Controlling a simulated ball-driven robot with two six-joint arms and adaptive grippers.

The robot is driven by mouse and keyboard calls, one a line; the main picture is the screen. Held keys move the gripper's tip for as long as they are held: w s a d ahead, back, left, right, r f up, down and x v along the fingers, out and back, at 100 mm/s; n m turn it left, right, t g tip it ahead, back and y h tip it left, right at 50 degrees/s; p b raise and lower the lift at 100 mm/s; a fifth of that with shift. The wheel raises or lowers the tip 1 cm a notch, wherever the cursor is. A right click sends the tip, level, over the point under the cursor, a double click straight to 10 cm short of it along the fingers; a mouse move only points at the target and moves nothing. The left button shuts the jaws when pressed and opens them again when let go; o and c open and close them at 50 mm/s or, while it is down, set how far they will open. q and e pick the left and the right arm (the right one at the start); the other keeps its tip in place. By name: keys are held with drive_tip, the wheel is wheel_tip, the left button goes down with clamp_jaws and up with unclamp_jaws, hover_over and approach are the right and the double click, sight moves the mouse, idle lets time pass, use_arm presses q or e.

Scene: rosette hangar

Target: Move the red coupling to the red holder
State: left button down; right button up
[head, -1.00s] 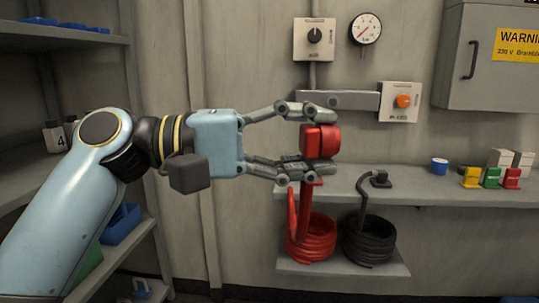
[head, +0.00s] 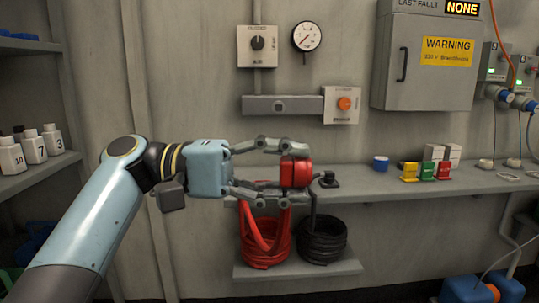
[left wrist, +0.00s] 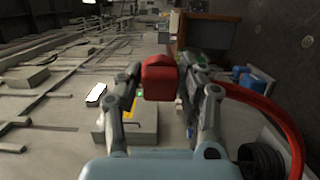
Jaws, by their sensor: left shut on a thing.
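My left gripper (head: 294,172) is shut on the red coupling (head: 296,173), a short red cylinder, and holds it around the height of the wall shelf. The coupling also shows between the fingers in the left wrist view (left wrist: 159,78). A red hose (left wrist: 268,106) curves at the right there; in the head view it rises from the red coil (head: 265,245) below the gripper. The red holder (head: 443,171) stands on the shelf to the right, beside the green holder (head: 428,171) and the yellow holder (head: 409,172). The coupling is well apart from it. My right gripper is out of view.
The wall shelf (head: 375,181) carries a blue cap (head: 381,163), white boxes and a small black fitting (head: 329,180). A black hose coil (head: 321,240) sits beside the red one on a lower shelf (head: 300,269). The shelf is fairly clear before the blue cap.

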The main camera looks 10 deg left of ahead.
use_arm(q)
drive_tip(key=shift+w+d+f+m+g, duration=0.4)
drive_tip(key=shift+f+m+g, duration=0.1)
drive_tip(key=shift+g, duration=0.3)
drive_tip(key=shift+s+r, duration=0.1)
drive_tip(key=s+a+r+n+t+y, duration=0.4)
drive_tip(key=s+a+r+n+t, duration=0.2)
drive_tip(key=a+r+n+t, duration=0.2)
wheel_tip(320, 180, up, 2)
drive_tip(key=t, duration=0.4)
drive_tip(key=shift+a+r, duration=0.15)
drive_tip(key=shift+a, duration=0.15)
drive_tip(key=w+d+f+m+g+h, duration=0.1)
drive_tip(key=w+d+f+m+g, duration=0.1)
drive_tip(key=f+m+g, duration=0.3)
drive_tip(key=w+d+f+m+g+h, duration=0.1)
drive_tip(key=w+d+f+m+g, duration=0.2)
drive_tip(key=g, duration=1.1)
drive_tip(key=shift+d+f+m, duration=0.2)
drive_tip(key=shift+f+m, duration=0.95)
drive_tip(key=shift+m, duration=1.15)
drive_tip(key=shift+f, duration=0.15)
